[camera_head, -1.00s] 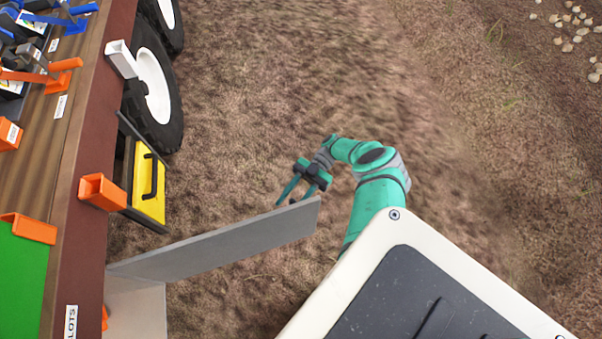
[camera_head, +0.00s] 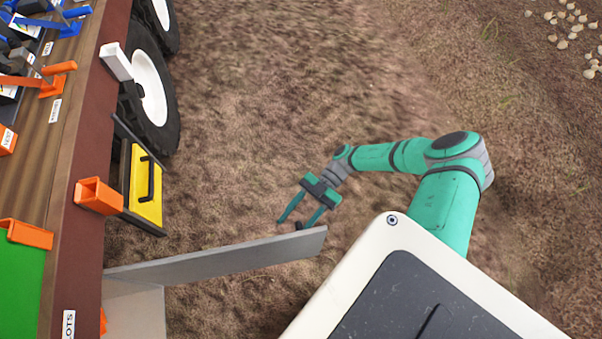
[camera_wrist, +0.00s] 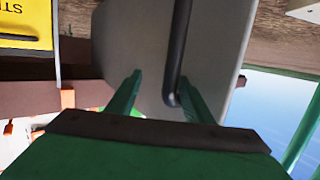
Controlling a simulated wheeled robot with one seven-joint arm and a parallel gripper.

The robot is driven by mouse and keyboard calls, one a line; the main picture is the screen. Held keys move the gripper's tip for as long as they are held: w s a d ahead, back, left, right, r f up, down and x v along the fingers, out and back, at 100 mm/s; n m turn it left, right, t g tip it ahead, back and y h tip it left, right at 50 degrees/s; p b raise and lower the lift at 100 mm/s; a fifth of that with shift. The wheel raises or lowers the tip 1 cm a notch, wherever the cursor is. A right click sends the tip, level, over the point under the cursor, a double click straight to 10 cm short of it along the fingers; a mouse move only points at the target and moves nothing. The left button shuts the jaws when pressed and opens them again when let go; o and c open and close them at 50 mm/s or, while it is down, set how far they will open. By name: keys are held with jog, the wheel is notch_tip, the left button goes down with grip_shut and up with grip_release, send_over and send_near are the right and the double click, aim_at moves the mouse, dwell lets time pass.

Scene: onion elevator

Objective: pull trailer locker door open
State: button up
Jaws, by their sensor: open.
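The grey locker door (camera_head: 225,260) stands swung out from the trailer's side, seen nearly edge-on in the head view. A black bar handle (camera_wrist: 177,45) runs along the door's grey face (camera_wrist: 132,45) in the wrist view. My gripper (camera_head: 290,225) is open beside the door's outer end, on the wheel side. In the wrist view my gripper (camera_wrist: 160,76) has its green fingers pointing at the door, and the handle appears between them, closer to the right finger. I cannot tell whether a finger touches it. The locker's inside is mostly hidden.
The trailer's brown side (camera_head: 72,230) fills the left. A yellow case (camera_head: 146,188) with a black handle hangs there, near an orange bracket (camera_head: 98,196) and a wheel (camera_head: 150,95). Bare soil right of the trailer is open. Pale onions (camera_head: 570,25) lie far off at top right.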

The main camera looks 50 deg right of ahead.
aim_at(299, 238)
jog(key=s+a+r, duration=0.1)
jog(key=r, duration=0.1)
jog(key=s+a+r+n+g+y, duration=0.1)
jog(key=s+r, duration=0.1)
jog(key=r, duration=0.1)
jog(key=s+a+r+g+y, duration=0.1)
jog(key=s+a+r, duration=0.1)
jog(key=r, duration=0.1)
jog(key=shift+s, duration=0.1)
notch_tip(299, 238, down, 7)
jog(key=w+d+m+t+h, duration=0.1)
jog(key=w+d+t+h, duration=0.1)
jog(key=w+t+h, duration=0.1)
jog(key=w+d, duration=0.6)
jog(key=d, duration=0.3)
jog(key=shift+w+d+f, duration=0.35)
jog(key=shift+w+f, duration=0.05)
jog(key=shift+c, duration=0.4)
